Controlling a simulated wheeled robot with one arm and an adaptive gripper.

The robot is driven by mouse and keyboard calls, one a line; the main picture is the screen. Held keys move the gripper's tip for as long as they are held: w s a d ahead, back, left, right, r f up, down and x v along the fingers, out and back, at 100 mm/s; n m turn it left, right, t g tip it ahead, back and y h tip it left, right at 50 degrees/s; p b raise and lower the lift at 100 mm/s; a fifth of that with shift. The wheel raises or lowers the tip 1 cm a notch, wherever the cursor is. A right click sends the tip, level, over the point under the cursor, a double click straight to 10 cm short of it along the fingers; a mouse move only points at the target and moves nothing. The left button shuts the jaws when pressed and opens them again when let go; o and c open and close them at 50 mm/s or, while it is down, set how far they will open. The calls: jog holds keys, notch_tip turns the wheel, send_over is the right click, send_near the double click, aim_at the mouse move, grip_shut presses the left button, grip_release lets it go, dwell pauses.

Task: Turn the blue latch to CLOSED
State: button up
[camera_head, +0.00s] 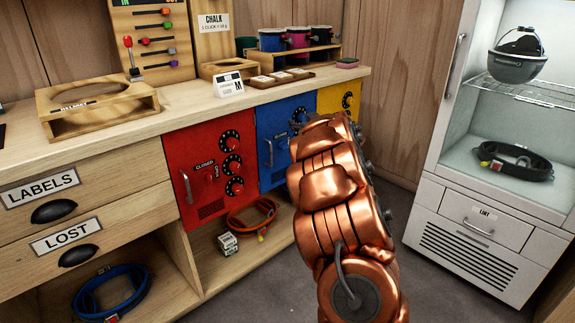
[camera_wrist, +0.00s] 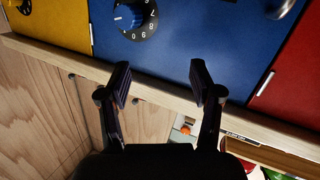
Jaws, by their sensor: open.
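The blue door (camera_head: 273,130) sits in the bench front between a red and a yellow door; my arm hides much of it in the head view. The blue door (camera_wrist: 200,30) fills the upper wrist view, which looks upside down. A numbered black dial with a blue knob (camera_wrist: 127,18) is on it. A silver part (camera_wrist: 281,8) is cut off by the top edge; I cannot tell if it is the latch. No latch or its setting is clearly visible. My gripper (camera_wrist: 160,80) is open and empty, its fingers apart before the door's upper edge.
The bench top (camera_head: 180,106) overhangs the doors and holds a wooden tray, signs and cups. The red door (camera_head: 205,165) has several dials, a handle and a latch. A white glass-front cabinet (camera_head: 490,150) stands at the right.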

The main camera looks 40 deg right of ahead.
aim_at(287, 148)
notch_tip(287, 148, down, 12)
jog(key=s+n+t+y+b, duration=0.1)
jog(key=n+t+y+b, duration=0.15)
jog(key=y+b, duration=0.3)
jog(key=shift+y, duration=0.45)
jog(key=shift+w+a+f+b, duration=0.15)
jog(key=shift+w+b, duration=0.2)
jog(key=shift+w, duration=0.85)
jog(key=shift+w+a+f+b, duration=0.1)
jog(key=shift+w+b, duration=0.2)
jog(key=shift+w, duration=0.9)
jog(key=shift+w+a+f+b, duration=0.15)
jog(key=shift+w+b, duration=0.2)
jog(key=shift+w, duration=0.85)
jog(key=shift+r, duration=0.15)
jog(key=shift+c, duration=0.3)
jog(key=c, duration=1.1)
